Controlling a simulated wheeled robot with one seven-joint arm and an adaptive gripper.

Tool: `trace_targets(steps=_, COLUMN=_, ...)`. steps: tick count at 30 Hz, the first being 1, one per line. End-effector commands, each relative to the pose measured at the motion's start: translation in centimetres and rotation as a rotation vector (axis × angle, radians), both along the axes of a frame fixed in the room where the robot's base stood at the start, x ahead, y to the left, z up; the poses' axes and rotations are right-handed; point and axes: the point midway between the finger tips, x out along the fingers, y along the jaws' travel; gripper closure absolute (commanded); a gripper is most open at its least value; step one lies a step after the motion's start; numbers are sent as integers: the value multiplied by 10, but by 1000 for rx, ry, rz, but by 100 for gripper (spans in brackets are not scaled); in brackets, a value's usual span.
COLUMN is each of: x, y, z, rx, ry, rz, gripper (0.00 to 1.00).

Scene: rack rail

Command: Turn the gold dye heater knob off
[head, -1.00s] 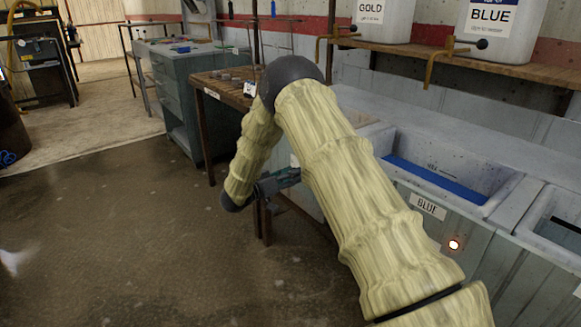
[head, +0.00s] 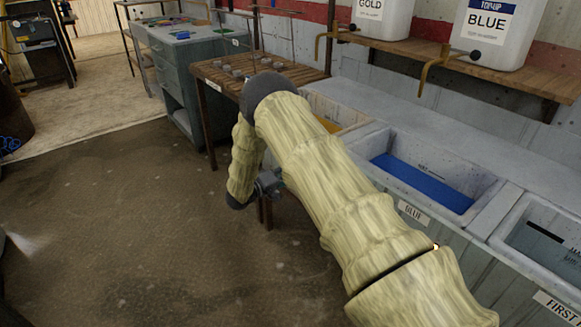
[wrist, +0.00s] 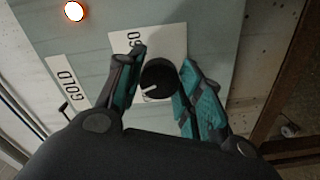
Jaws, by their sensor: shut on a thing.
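The gold dye heater knob (wrist: 158,78) is round and black with a white pointer line, in the wrist view. It sits on a white plate (wrist: 150,45) on the pale panel, beside a GOLD label (wrist: 66,84). My gripper (wrist: 160,72) has one finger on each side of the knob and is shut on it. The pointer line points to the lower left in the picture. Lettering on the plate is partly hidden by a finger. An orange-white lamp (wrist: 74,11) glows above the label. In the head view my arm hides the knob, and the gold vat (head: 328,108) shows only in part.
The blue vat (head: 425,180), with its BLUE label (head: 413,212), stands right of my arm. A wooden shelf (head: 470,65) holds the gold jug (head: 385,18) and blue jug (head: 497,30). A wooden table (head: 215,75) stands behind my arm.

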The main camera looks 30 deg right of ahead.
Motion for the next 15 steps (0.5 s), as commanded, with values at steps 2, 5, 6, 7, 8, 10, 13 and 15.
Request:
trace_targets(steps=2, x=0, y=2, z=3, rx=-4, ry=71, rz=2, gripper=87)
trace_targets(steps=5, x=0, y=2, z=2, rx=-12, ry=167, rz=2, gripper=87)
trace_targets(steps=6, x=0, y=2, z=2, rx=-15, ry=204, rz=2, gripper=87)
trace_targets(steps=7, x=0, y=2, z=2, rx=-17, ry=233, rz=2, gripper=87)
trace_targets(steps=8, x=0, y=2, z=2, rx=-19, ry=261, rz=2, gripper=87)
trace_targets(steps=10, x=0, y=1, z=2, rx=-24, ry=325, rz=1, gripper=87)
trace_targets(steps=13, x=0, y=1, z=1, rx=-31, ry=412, rz=1, gripper=87)
trace_targets(steps=15, x=0, y=1, z=1, rx=-35, ry=469, rz=1, gripper=87)
